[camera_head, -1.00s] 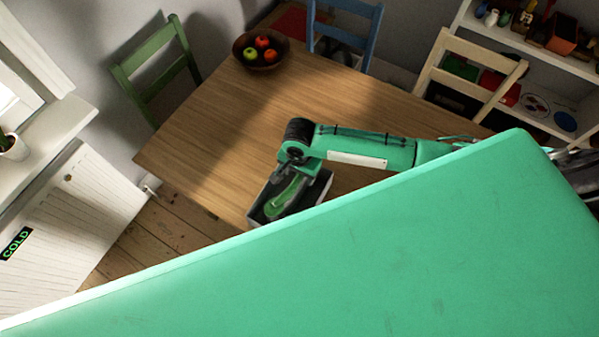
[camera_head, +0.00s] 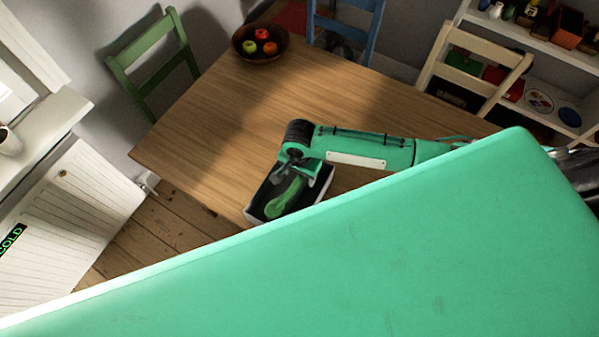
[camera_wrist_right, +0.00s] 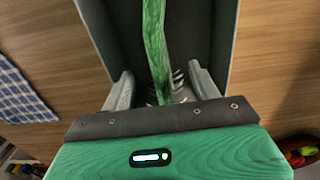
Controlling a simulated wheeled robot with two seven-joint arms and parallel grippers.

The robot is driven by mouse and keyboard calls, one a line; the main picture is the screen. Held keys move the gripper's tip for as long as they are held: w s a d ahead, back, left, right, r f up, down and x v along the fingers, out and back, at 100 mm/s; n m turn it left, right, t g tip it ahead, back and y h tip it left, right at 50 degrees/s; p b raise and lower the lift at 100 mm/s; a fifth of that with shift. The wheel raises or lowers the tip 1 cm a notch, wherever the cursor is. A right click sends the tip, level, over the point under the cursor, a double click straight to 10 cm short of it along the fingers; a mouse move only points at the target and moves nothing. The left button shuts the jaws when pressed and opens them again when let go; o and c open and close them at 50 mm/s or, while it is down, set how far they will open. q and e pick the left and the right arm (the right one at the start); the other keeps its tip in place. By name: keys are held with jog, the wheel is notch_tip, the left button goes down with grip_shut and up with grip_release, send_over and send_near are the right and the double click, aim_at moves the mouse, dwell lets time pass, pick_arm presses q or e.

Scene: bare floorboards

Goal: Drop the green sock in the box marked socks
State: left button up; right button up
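The green sock (camera_head: 286,196) lies long and narrow inside a dark-lined box with a pale rim (camera_head: 327,184) at the near edge of the table. No marking on the box is readable. My right gripper (camera_head: 287,172) points down over the box. In the right wrist view its two fingers (camera_wrist_right: 162,86) are spread, with the sock (camera_wrist_right: 154,35) running between them and a gap on either side. The box's dark inside (camera_wrist_right: 205,35) fills the space behind. Whether the sock's near end touches the gripper is unclear. My left gripper is not in view.
The wooden table (camera_head: 220,110) is clear to the left of the box. A fruit bowl (camera_head: 260,44) stands at its far corner. Green (camera_head: 155,65), blue (camera_head: 345,30) and cream (camera_head: 475,65) chairs surround it. A large green part of mine covers the foreground.

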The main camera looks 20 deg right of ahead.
jog(key=o, duration=0.3)
jog(key=shift+r, duration=0.1)
notch_tip(320, 180, up, 14)
jog(key=b, duration=0.2)
jog(key=shift+f+b, duration=0.2)
jog(key=shift+b, duration=0.1)
dwell(0.4)
